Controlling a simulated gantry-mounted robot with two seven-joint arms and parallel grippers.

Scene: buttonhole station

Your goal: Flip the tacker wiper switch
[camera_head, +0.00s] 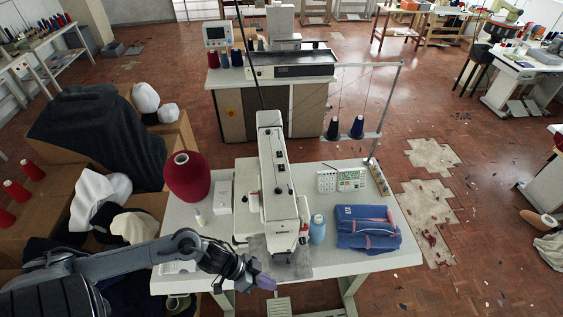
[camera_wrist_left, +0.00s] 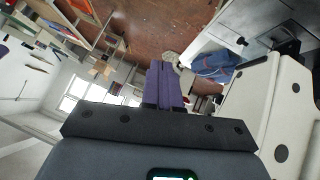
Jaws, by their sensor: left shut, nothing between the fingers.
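The tacker (camera_head: 272,160) is a white sewing machine on a white table (camera_head: 345,272); its head end faces me. Small dark knobs and buttons show on it, but I cannot tell which is the wiper switch. My left gripper (camera_head: 265,282) is shut and empty, with purple fingers, near the table's front edge, just left of and in front of the machine head. In the left wrist view the shut purple fingers (camera_wrist_left: 163,84) point away, with the white machine body (camera_wrist_left: 272,115) close on the right. My right gripper is not in view.
A red thread cone (camera_head: 187,177) stands left of the machine. Boxes with dark cloth (camera_head: 95,130) crowd the left side.

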